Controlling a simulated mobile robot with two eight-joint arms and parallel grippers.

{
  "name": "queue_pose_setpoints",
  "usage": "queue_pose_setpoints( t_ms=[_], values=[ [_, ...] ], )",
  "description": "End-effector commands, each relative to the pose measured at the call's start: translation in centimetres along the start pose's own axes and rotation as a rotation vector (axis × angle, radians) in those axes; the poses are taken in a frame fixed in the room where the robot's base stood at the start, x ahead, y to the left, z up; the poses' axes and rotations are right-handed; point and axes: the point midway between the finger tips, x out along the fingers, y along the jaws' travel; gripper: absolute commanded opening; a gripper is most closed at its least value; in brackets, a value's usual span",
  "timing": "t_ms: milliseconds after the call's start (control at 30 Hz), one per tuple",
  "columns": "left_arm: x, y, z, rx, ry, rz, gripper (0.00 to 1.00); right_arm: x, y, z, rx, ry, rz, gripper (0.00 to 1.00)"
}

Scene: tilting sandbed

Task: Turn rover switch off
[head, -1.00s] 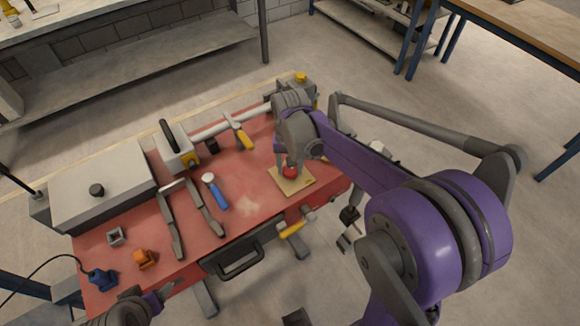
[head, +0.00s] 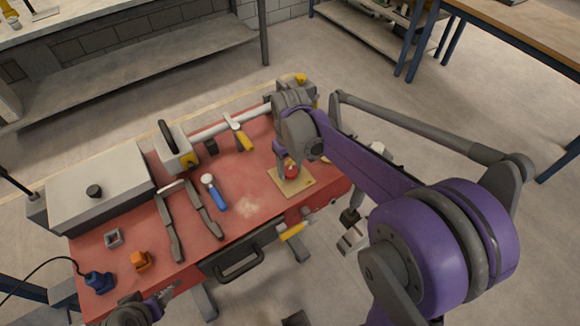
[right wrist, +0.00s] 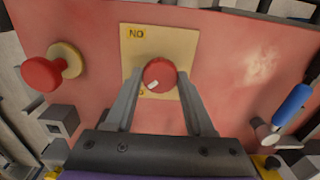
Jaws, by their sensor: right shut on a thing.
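The rover switch is a round red knob (right wrist: 159,75) with a white mark on its lower-left edge in the right wrist view. It sits on a beige plate (right wrist: 131,55) with a label at upper left and a partly hidden label at lower left. The knob (head: 291,171) and plate (head: 303,184) also show near the right end of the red panel in the head view. My right gripper (right wrist: 160,80) is shut on the knob, one finger on each side. My left gripper (head: 166,292) is at the panel's front left, away from the switch; its jaw gap is unclear.
A second red knob (right wrist: 42,74) stands out at left in the right wrist view. A blue-handled tool (head: 215,192), a yellow-handled tool (head: 242,137), an orange block (head: 141,261) and a blue connector (head: 98,282) lie on the red panel (head: 251,175). A grey box (head: 95,190) fills its left end.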

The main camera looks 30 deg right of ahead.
Motion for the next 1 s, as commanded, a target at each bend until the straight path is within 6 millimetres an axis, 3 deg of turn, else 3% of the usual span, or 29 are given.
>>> queue_pose_setpoints(
  t_ms=[467, 500, 600, 633, 1000],
  values=[
    [0.0, 0.0, 0.0, 0.0, 0.0, 0.0, 0.72, -0.06, 0.03, -0.04, -0.012, 0.001, 0.001, 0.0],
    [0.0, 0.0, 0.0, 0.0, 0.0, 0.0, 0.72, -0.06, 0.03, -0.04, -0.012, 0.001, 0.001, 0.61],
    [0.0, 0.0, 0.0, 0.0, 0.0, 0.0, 0.72, -0.04, 0.02, -0.03, -0.012, 0.001, 0.001, 0.79],
    [0.0, 0.0, 0.0, 0.0, 0.0, 0.0, 0.72, -0.04, 0.02, -0.03, -0.012, 0.001, 0.001, 0.84],
    [-0.04, 0.0, -0.04, 0.0, 0.0, 0.0, 0.72, -0.57, 0.01, -0.01, -0.011, 0.0, 0.0, 0.84]
  ],
)
